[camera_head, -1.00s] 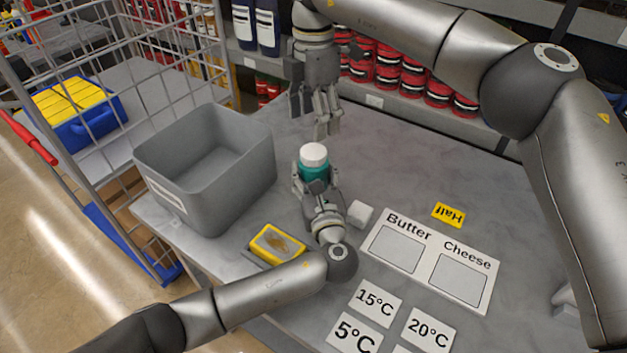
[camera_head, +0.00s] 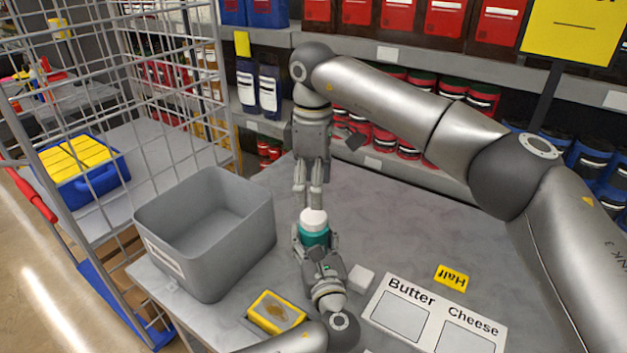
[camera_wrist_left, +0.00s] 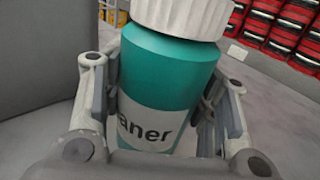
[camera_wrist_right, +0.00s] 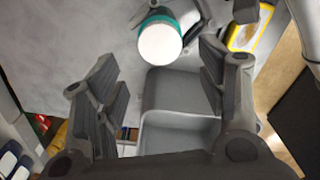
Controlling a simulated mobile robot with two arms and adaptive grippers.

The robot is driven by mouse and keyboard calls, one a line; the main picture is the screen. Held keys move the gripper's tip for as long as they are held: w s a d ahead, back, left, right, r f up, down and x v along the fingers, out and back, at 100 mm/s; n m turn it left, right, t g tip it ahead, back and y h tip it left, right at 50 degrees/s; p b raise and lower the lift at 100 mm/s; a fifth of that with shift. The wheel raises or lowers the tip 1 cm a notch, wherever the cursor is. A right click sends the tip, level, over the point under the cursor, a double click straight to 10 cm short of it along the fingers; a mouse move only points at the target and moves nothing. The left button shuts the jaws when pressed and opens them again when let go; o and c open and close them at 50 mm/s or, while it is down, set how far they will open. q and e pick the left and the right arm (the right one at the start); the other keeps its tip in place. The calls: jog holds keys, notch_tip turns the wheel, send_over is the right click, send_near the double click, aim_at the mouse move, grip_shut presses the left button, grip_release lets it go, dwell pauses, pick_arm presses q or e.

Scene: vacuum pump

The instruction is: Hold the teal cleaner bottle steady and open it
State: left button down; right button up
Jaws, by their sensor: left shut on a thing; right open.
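The teal cleaner bottle (camera_head: 314,237) stands upright on the grey table with its white cap (camera_head: 313,219) on. My left gripper (camera_head: 314,246) is shut around the bottle's body from the front. In the left wrist view the bottle (camera_wrist_left: 165,85) sits between both fingers, its label partly hidden below. My right gripper (camera_head: 308,196) points down just above and slightly behind the cap, open and empty. In the right wrist view the white cap (camera_wrist_right: 160,44) lies beyond the spread fingers, near the top of the picture, not between the pads.
A grey bin (camera_head: 207,235) stands left of the bottle. A wire cart (camera_head: 90,120) is left; shelves stand behind.

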aim_at(314, 215)
notch_tip(314, 215, down, 7)
jog(key=shift+f, duration=0.15)
dwell(0.4)
